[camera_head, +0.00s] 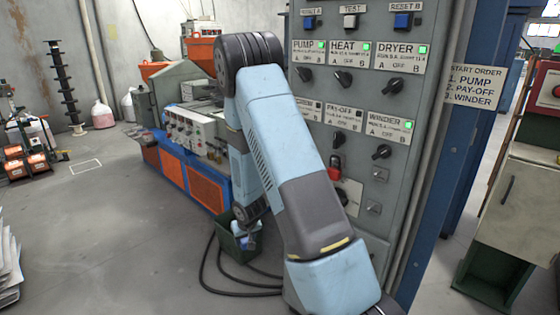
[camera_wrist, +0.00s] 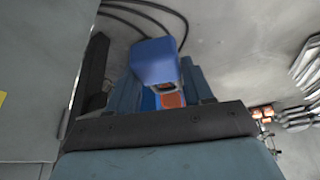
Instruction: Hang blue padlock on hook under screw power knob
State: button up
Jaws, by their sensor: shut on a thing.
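My gripper (camera_wrist: 163,92) is shut on the blue padlock (camera_wrist: 153,60), whose blue body shows large between the fingers in the wrist view. In the head view my gripper (camera_head: 246,226) hangs low beside the panel, over or in front of a dark green bin (camera_head: 232,246); I cannot tell which. The padlock is too small there to make out clearly. The grey control panel (camera_head: 400,22) stands to the right. The SCREW label (camera_head: 309,110) is partly covered by my arm. The screw knob and the hook under it are hidden behind my arm.
A red padlock (camera_head: 335,168) hangs under the PAY-OFF knob (camera_head: 339,139). A bare hook plate (camera_head: 380,174) sits under the WINDER knob (camera_head: 381,152). A blue and orange machine (camera_head: 187,168) stands behind the bin. Black cables (camera_head: 240,291) lie on the floor. Floor at left is open.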

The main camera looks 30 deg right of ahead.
jog(key=shift+w+a, duration=0.1)
jog(key=shift+a, duration=0.25)
jog(key=shift+w, duration=0.1)
